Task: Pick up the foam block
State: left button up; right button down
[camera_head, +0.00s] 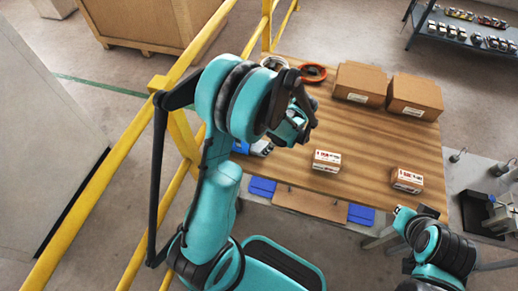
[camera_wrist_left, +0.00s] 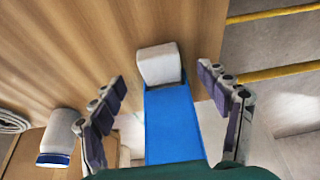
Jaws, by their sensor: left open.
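In the left wrist view a pale grey-white block (camera_wrist_left: 160,65) with soft edges, which looks like the foam block, sits on the wooden table. A flat blue thing (camera_wrist_left: 172,128) adjoins its near side; I cannot tell if they are joined. My left gripper (camera_wrist_left: 160,84) is open, with its fingers on either side of the blue thing and the block beyond and between the tips. In the head view my left gripper (camera_head: 293,128) is over the table's left part, and the block cannot be made out there. My right gripper (camera_head: 403,213) is low at the table's front right; its jaws are unclear.
Two small labelled boxes (camera_head: 326,161) (camera_head: 407,180) and two larger cartons (camera_head: 360,83) (camera_head: 414,97) stand on the table (camera_head: 360,133). An orange ring (camera_head: 313,73) lies at the back. A yellow railing (camera_head: 125,150) runs along the left.

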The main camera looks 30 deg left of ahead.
aim_at(265, 146)
pick_arm(q)
jog(key=b+x, duration=0.1)
jog(key=x, duration=0.1)
jog(key=b+x, duration=0.1)
jog(key=x, duration=0.1)
jog(key=shift+w+d+f, duration=0.1)
jog(key=shift+w+f, duration=0.05)
jog(key=shift+f, duration=0.3)
jog(key=shift+r, duration=0.1)
jog(key=c, duration=0.9)
jog(key=shift+o, duration=0.2)
